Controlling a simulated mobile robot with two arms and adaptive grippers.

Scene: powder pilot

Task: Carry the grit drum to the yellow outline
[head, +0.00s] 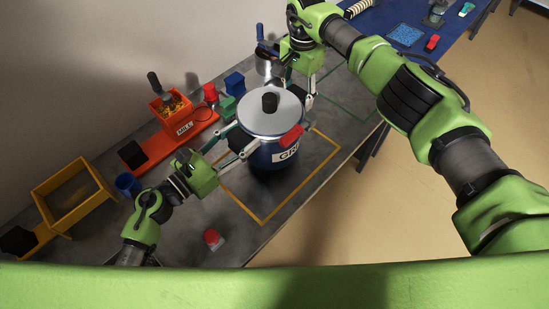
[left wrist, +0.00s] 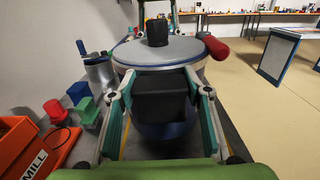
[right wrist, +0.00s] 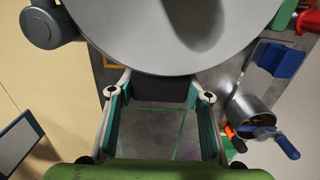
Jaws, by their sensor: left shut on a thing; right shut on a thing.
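The grit drum (head: 262,158) is a dark blue pot with a grey lid (head: 268,112), a black knob, a red lid latch (head: 291,136) and a white label. In the head view it stands upright over the yellow outline (head: 291,196), covering its far part; I cannot tell whether its base touches the bench. My left gripper (head: 240,143) is shut on a dark side handle, which shows in the left wrist view (left wrist: 160,98). My right gripper (head: 308,97) is shut on the opposite handle (right wrist: 160,88).
An orange mill (head: 172,112), a yellow frame tray (head: 75,195), a blue cup (head: 126,183) and green and blue blocks (head: 235,82) line the wall side. A red button (head: 213,238) sits near the front edge. A green outline (head: 352,104) lies beyond the drum.

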